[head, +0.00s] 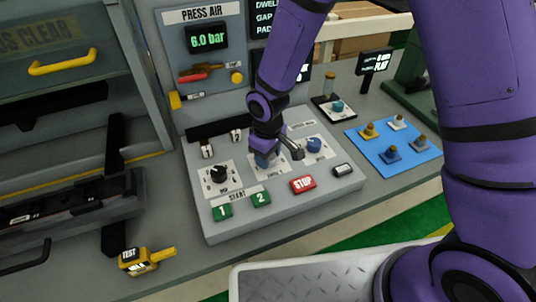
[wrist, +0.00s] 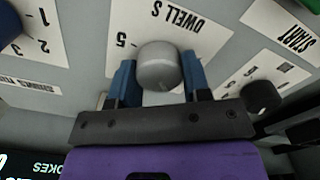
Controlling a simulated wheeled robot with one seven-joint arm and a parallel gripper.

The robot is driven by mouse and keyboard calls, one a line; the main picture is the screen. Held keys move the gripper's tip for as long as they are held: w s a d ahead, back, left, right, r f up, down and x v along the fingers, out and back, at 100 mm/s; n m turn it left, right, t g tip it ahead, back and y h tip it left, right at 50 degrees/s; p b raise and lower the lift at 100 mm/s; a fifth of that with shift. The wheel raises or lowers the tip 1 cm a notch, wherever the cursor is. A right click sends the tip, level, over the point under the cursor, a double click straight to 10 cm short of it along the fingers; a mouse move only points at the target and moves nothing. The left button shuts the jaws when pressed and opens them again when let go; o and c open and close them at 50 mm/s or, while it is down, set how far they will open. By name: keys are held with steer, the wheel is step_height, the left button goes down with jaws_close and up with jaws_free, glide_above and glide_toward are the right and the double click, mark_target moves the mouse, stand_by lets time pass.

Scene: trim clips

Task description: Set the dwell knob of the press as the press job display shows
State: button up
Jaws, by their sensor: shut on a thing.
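The dwell knob (wrist: 158,66), a grey round cap, stands on the white plate marked DWELL S in the wrist view. My gripper (wrist: 159,80) has its two blue fingers closed on either side of the knob. A 5 shows on the plate beside it; the rest of the scale and the pointer setting are hidden or unclear. In the head view my gripper (head: 266,158) is down at the middle plate of the press panel (head: 290,220) and covers the knob. The press job display (head: 263,17) shows DWELL, GAP and PAD lines, but my arm hides their values.
A black knob (head: 218,174) is left of my gripper and a blue knob (head: 314,145) right of it. Green buttons 1 (head: 222,211) and 2 (head: 261,199) and a red STOP button (head: 303,185) lie in front. A blue mat (head: 408,160) with several pegs lies right.

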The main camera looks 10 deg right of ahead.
steer(key=shift+n, duration=0.5)
steer(key=o, duration=0.9)
steer(key=shift+r, duration=0.15)
step_height(320, 180, up, 11)
steer(key=shift+f, duration=0.2)
stand_by(0.3)
